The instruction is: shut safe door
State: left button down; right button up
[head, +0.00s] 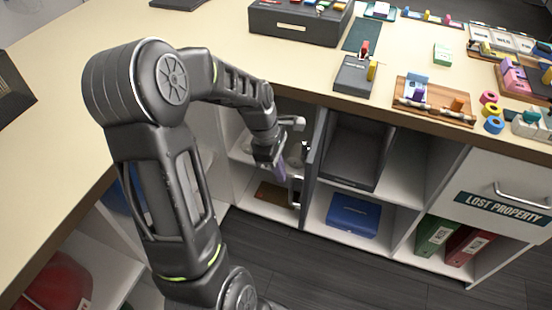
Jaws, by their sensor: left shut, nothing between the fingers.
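The safe (358,150) looks like a dark grey open-fronted box in the shelf unit under the counter. Its door (314,160) is a dark panel at the box's left side, standing open and seen nearly edge-on. A pale handle (295,194) shows on the door's left face. My left gripper (280,172) is shut and empty, pointing down just left of the door. I cannot tell whether it touches the door. The arm hides part of the shelves behind it. My right gripper is not in view.
A blue box (353,215) lies below the safe; green (434,234) and red binders (467,246) stand to its right. A "LOST PROPERTY" drawer (503,208) is at far right. The counter (417,60) above holds trays and small coloured items. The floor (330,270) in front is clear.

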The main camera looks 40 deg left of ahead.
aim_at(292, 179)
pick_arm(q)
jog(key=d, duration=0.1)
jog(key=w+d+f, duration=0.1)
jog(key=d, duration=0.1)
jog(key=shift+w+f+p, duration=0.15)
jog(key=shift+f+p, duration=0.1)
jog(key=shift+p, duration=0.1)
jog(key=shift+w+d, duration=0.25)
jog(key=shift+d, duration=0.3)
